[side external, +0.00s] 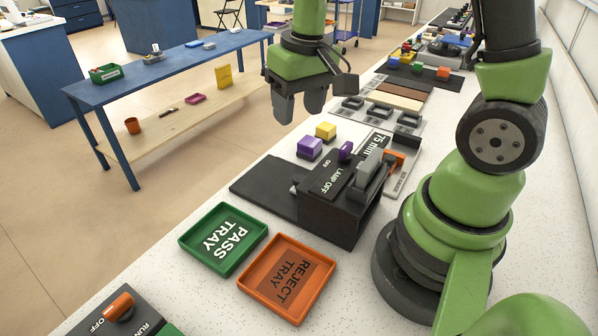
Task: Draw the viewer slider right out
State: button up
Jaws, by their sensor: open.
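The viewer appears to be the black box (335,220) marked "LAMP OFF" in the middle of the counter. A purple knob (345,151) sits at its back edge. A raised grey piece (370,172) lies along its right side; I cannot tell for certain whether this is the slider or how far it is drawn out. My gripper (300,104) is open and empty, fingers pointing down. It hangs above and behind the box, up and to the left in the picture, and touches nothing.
A purple block (309,148) and a yellow block (325,131) stand behind the box. A dark mat (262,184) lies left of it. The green pass tray (192,242) and orange reject tray (252,281) are in front. A 75 mm gauge plate (399,183) lies to the right.

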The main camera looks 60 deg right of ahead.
jog(key=g, duration=0.1)
send_near(299, 178)
jog(key=f, duration=0.8)
jog(key=shift+w+f, duration=0.2)
jog(key=shift+f, duration=0.2)
